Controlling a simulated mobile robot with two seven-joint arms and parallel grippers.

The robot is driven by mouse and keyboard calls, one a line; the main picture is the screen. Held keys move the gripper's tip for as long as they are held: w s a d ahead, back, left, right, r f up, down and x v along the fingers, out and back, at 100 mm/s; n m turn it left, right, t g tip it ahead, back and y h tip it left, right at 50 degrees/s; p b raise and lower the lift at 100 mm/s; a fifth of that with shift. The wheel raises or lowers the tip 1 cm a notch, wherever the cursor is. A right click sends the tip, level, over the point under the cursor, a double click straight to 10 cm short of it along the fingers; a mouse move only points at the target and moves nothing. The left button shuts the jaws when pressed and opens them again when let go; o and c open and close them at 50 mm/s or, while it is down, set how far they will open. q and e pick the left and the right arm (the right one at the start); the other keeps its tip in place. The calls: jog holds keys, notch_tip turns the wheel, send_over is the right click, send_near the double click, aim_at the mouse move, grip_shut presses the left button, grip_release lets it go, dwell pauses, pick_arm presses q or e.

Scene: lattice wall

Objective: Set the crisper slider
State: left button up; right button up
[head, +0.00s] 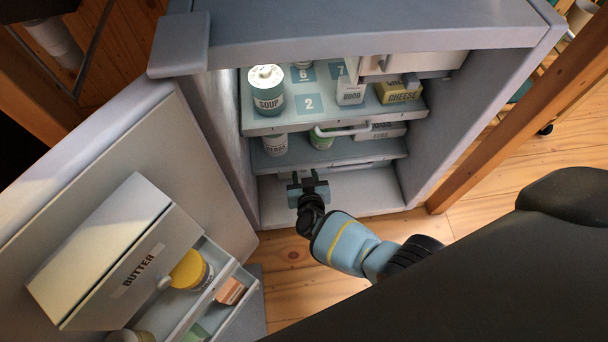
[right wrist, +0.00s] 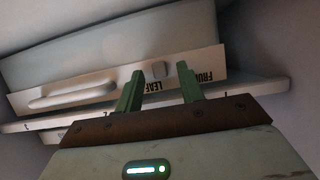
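In the right wrist view the crisper slider (right wrist: 158,69) is a small grey knob on a pale strip (right wrist: 110,88) printed LEAF and FRU…, seen upside down. The knob appears between the two green fingertips of my right gripper (right wrist: 160,76), nearer LEAF than FRU…. The fingers stand apart, with gaps at both sides of the knob; I cannot tell how far ahead it is. A long pale handle (right wrist: 72,96) lies left of it. In the head view my right gripper (head: 307,178) is low inside the fridge, hiding the slider. My left gripper is not in view.
The fridge door (head: 85,190) stands open at left, with a BUTTER box (head: 120,255) on it. Above the gripper, shelves (head: 285,122) hold a SOUP can (head: 267,92), a CHEESE box (head: 400,91) and others. The fridge floor (head: 365,190) is bare right of the gripper.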

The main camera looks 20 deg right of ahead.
jog(key=shift+c, duration=0.2)
jog(key=c, duration=0.7)
grip_shut()
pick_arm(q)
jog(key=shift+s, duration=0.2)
